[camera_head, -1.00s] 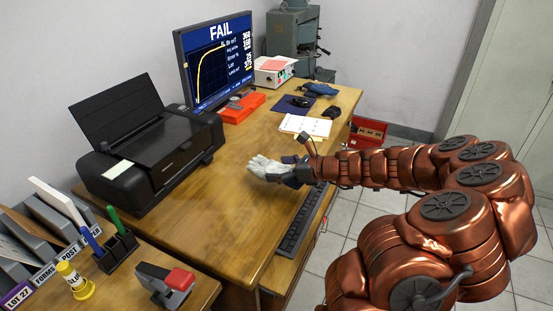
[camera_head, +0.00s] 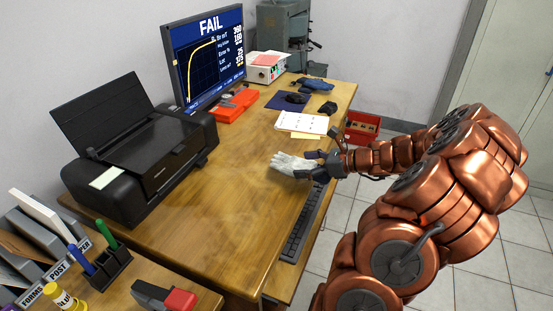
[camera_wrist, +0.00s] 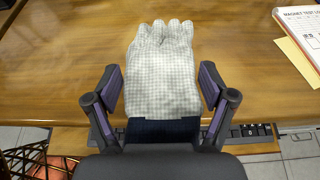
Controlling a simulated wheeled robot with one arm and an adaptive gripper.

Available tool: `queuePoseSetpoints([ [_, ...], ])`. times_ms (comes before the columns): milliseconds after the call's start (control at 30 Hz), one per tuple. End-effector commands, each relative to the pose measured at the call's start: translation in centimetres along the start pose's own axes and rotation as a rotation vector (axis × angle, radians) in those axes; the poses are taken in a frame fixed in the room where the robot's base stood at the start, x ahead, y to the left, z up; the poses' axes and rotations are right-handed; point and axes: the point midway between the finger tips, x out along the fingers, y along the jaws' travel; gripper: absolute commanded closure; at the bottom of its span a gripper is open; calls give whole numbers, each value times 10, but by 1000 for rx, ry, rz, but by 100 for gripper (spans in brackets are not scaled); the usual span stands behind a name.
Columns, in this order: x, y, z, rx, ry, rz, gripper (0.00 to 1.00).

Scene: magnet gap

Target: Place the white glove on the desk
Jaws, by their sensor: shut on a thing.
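The white glove (camera_head: 293,165) shows over the right part of the wooden desk (camera_head: 205,210) in the head view. It also fills the middle of the wrist view (camera_wrist: 163,75), with its fingers pointing away and its dark cuff (camera_wrist: 160,130) toward my gripper. My gripper (camera_wrist: 163,95) has a finger at each side of the glove and is shut on it near the cuff. The hold on the cuff is partly hidden behind the gripper body. I cannot tell whether the glove touches the desk top.
A black keyboard (camera_head: 303,228) lies on the lower tray below the glove. Papers (camera_head: 302,123) and a mouse (camera_head: 296,98) lie farther back. A black printer (camera_head: 140,155) and a monitor (camera_head: 207,58) stand at left. The desk's middle is clear.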

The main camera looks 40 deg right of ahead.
Motion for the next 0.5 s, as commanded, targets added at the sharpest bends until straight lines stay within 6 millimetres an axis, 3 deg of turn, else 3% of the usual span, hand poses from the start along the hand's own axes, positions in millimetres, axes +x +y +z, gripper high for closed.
queuePoseSetpoints([
  [500,87,-42,24,-1,2,6,58],
])
